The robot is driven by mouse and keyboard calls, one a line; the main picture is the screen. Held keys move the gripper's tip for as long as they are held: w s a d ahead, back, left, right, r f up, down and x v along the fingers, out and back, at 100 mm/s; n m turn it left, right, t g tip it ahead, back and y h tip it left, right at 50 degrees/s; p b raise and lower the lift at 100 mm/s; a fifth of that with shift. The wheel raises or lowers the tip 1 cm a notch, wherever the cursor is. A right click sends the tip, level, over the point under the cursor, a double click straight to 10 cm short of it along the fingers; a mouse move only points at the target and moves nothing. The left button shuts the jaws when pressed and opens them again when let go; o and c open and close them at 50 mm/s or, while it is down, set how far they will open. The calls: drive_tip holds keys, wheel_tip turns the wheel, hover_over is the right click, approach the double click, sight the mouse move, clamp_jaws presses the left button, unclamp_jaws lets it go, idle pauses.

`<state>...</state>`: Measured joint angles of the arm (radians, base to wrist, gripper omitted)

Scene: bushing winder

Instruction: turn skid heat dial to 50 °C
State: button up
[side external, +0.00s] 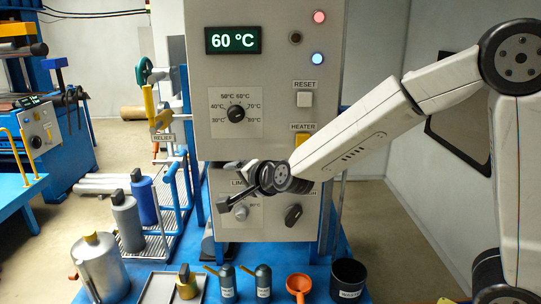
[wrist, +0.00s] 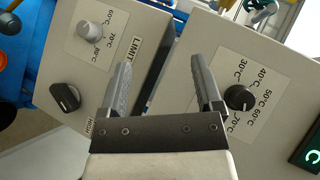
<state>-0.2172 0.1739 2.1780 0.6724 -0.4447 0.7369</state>
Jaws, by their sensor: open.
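A black dial (side external: 236,113) sits on a white scale plate marked 30 to 80 °C, on the upper cabinet. It also shows right of my fingers in the wrist view (wrist: 240,97). Its pointer is too small to read surely. The green display (side external: 233,40) above it reads 60 °C. My gripper (side external: 228,186) is open and empty, below the dial and in front of the lower box. In the wrist view my gripper (wrist: 160,70) has its fingers spread, apart from the dial. No plate reading "skid heat" is legible.
The lower box carries a grey limit knob (wrist: 89,31) and a black knob (side external: 293,214). A reset button (side external: 304,99), yellow heater switch (side external: 302,140) and yellow relief lever (side external: 152,105) are nearby. Bottles, a funnel (side external: 299,285) and a black bin (side external: 348,279) stand below.

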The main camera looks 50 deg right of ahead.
sight(234, 117)
wheel_tip(234, 117, up, 11)
drive_tip(key=w+m+g+h, duration=0.1)
drive_tip(key=w+m+h, duration=0.1)
drive_tip(key=m+h, duration=1)
drive_tip(key=m, duration=1.1)
drive_tip(key=shift+a+r+m, duration=0.2)
drive_tip(key=shift+a+m, duration=0.05)
drive_tip(key=shift+m, duration=0.05)
drive_tip(key=shift+w+d, duration=0.1)
drive_tip(key=shift+x, duration=3.8)
clamp_jaws()
